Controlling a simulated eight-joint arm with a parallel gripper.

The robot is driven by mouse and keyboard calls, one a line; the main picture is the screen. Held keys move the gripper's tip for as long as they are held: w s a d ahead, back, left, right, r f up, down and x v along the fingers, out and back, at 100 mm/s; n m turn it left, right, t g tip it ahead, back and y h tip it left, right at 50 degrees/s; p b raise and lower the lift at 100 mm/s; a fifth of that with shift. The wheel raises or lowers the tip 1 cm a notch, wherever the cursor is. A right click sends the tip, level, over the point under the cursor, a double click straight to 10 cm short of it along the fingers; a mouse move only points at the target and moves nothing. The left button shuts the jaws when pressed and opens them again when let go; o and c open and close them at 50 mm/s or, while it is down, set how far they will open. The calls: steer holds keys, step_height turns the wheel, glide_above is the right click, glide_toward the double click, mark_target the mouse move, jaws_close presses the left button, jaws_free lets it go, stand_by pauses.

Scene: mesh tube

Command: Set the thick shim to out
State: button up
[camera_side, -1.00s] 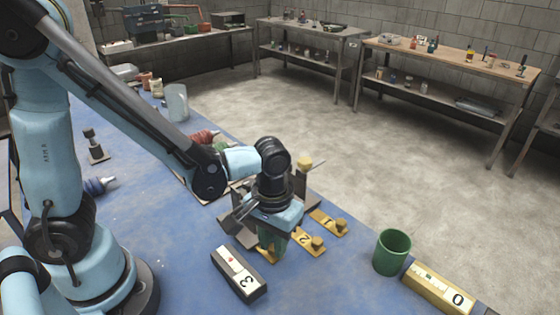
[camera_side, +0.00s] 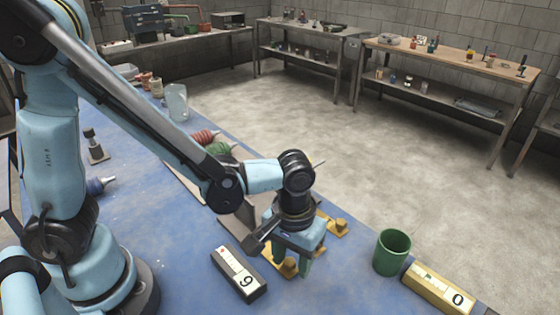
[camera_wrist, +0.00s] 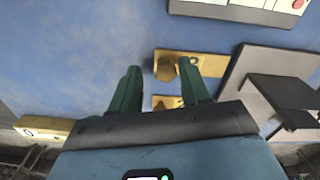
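My gripper (camera_side: 288,262) is low over the table with its green fingers apart. In the wrist view my gripper (camera_wrist: 157,67) is open, with a brass shim's knob (camera_wrist: 165,70) showing near the right fingertip; I cannot tell if they touch. That front brass shim (camera_wrist: 209,63) lies flat by the dark block. A second brass shim (camera_wrist: 160,102) shows partly behind the right finger. A brass shim (camera_side: 340,227) with a knob also shows right of my gripper in the side view. Their numbers are hidden now, and I cannot tell which is thick.
A black box with a white number face (camera_side: 237,270) stands left of my gripper. A green cup (camera_side: 392,252) and a brass-coloured box marked 0 (camera_side: 438,290) stand at right. A grey plate (camera_wrist: 262,80) carries the dark block (camera_wrist: 283,92). The blue table is clear at front left.

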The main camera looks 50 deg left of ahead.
mark_target(291, 262)
steer(key=shift+a, duration=0.1)
step_height(291, 262, up, 12)
stand_by(1.0)
steer(key=a+m+t, duration=0.3)
steer(key=a+t, duration=0.4)
steer(key=a, duration=0.8)
steer(key=shift+w, duration=0.25)
stand_by(0.8)
